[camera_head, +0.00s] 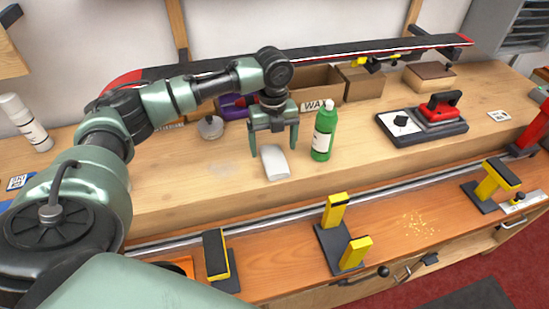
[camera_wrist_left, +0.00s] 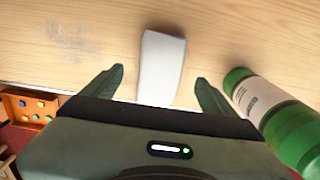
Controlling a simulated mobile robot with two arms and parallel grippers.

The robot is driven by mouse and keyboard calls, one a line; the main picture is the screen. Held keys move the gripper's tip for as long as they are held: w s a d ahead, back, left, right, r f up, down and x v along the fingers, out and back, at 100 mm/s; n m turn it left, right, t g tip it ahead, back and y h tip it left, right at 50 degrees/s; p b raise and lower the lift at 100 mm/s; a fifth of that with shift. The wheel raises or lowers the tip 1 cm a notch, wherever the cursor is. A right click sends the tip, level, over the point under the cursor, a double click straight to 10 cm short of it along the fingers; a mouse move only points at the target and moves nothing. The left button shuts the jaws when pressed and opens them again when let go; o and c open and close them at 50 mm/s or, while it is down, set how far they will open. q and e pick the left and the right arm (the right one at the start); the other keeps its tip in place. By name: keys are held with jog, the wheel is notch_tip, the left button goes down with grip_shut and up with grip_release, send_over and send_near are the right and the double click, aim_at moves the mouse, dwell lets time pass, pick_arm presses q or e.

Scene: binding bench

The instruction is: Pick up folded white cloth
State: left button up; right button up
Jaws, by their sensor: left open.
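The folded white cloth (camera_head: 275,162) lies on the wooden bench top near the middle of the head view. My left gripper (camera_head: 273,151) is above it, pointing down, with its two fingers apart. In the left wrist view the cloth (camera_wrist_left: 161,68) shows between the two open fingertips (camera_wrist_left: 160,75). Nothing is held, and I cannot tell how high the fingers are above the cloth. My right gripper is not in view.
A green bottle (camera_head: 323,131) stands close to the right of my left gripper. A cardboard box (camera_head: 318,84) marked WAX stands behind. A red-handled tool (camera_head: 440,107) sits at the right. Yellow-and-black clamps (camera_head: 336,211) line the bench front. Bare wood lies left of the cloth.

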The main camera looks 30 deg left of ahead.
aim_at(274, 157)
pick_arm(q)
notch_tip(274, 157, down, 4)
jog(key=shift+r+p, duration=0.1)
jog(key=shift+p, duration=0.4)
jog(key=shift+f, duration=0.25)
jog(key=c, duration=1.4)
jog(key=shift+c, duration=0.2)
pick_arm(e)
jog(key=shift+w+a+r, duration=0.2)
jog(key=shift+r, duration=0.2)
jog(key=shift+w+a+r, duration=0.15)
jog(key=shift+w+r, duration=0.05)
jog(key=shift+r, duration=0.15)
pick_arm(q)
jog(key=shift+r, duration=0.15)
